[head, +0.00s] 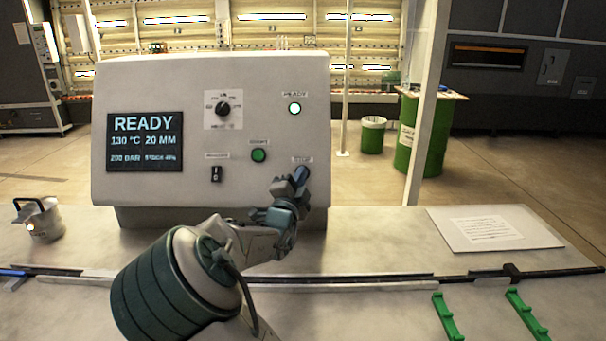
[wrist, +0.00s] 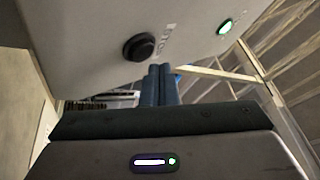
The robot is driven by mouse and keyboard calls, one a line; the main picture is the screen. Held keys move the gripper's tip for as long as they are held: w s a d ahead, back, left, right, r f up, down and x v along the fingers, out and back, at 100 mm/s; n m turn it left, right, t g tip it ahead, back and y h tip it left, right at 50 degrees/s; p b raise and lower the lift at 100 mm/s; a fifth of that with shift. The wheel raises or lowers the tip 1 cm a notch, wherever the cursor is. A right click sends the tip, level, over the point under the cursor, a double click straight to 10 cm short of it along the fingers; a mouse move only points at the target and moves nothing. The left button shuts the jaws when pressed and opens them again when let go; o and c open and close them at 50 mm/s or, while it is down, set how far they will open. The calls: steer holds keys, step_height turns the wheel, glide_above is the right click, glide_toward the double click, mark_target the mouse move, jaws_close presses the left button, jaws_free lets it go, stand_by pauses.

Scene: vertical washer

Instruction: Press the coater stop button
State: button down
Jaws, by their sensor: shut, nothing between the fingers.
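The grey coater control panel (head: 200,120) stands on the bench, with a screen reading READY. A dark round button (wrist: 138,46) shows in the wrist view beside a small label (wrist: 166,38), which looks like the stop label (head: 302,160). In the head view my gripper hides that button. My gripper (head: 300,173) is shut and empty, low at the panel's right side. In the wrist view its blue fingertips (wrist: 160,68) are just below and right of the dark button. They appear apart from it; I cannot tell the exact gap.
A green start button (head: 259,155), a black switch (head: 216,174), a knob (head: 222,108) and a lit ready lamp (head: 295,108) are on the panel. A metal pot (head: 42,222) stands left, a paper sheet (head: 493,228) lies right. A white post (head: 425,110) stands behind.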

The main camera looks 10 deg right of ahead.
steer(key=s, duration=0.1)
steer(key=s+r, duration=0.1)
steer(key=s, duration=0.1)
steer(key=s+a+r+p, duration=0.1)
steer(key=shift+s+r, duration=0.1)
steer(key=shift+s, duration=0.1)
stand_by(0.4)
stand_by(0.6)
